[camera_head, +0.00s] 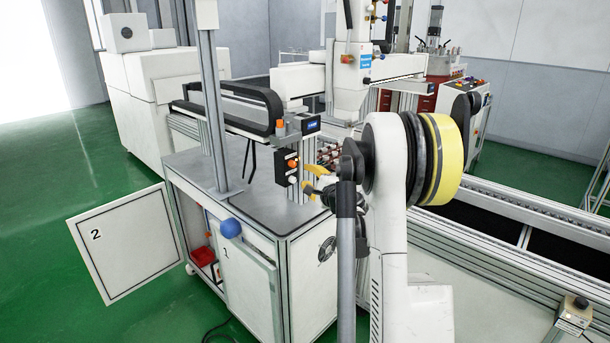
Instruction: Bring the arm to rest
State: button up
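My arm stands at right centre, with a white link and a joint with a broad yellow band (447,160). My gripper (308,178) shows small behind the arm and a grey post, pointing left. Its two yellow fingertips look apart, with nothing seen between them. It is in front of the workstation cabinet, close in the picture to a black button box (287,168); I cannot tell the distance. Part of the gripper body is hidden by the arm.
Cabinet door 2 (125,240) stands swung out at left; a red bin (202,257) shows inside. A conveyor rail (520,205) runs at right, with a button box (575,312) in front. Green floor (40,200) is clear at left.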

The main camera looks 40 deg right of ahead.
dwell(0.4)
jog(key=s+a+r+n+g+y, duration=0.25)
jog(key=a+n, duration=0.35)
jog(key=a, duration=0.9)
jog(key=s+a+r+n+g+y, duration=0.15)
jog(key=a+r+n+y, duration=0.35)
jog(key=a, duration=1)
jog(key=s+a+f+n+g, duration=0.1)
jog(key=s+a+f+n, duration=0.2)
jog(key=s, duration=0.5)
jog(key=s+a+f+n+g+h, duration=0.1)
jog(key=s+a+f+n+g, duration=0.1)
jog(key=s+a+n, duration=0.3)
jog(key=s+a+f+n+g+h, duration=0.1)
jog(key=s+a+f+n, duration=0.4)
jog(key=s, duration=0.7)
jog(key=shift+s+a+g, duration=0.15)
jog(key=shift+s+g, duration=0.1)
jog(key=shift+g, duration=0.35)
jog(key=shift+h, duration=0.25)
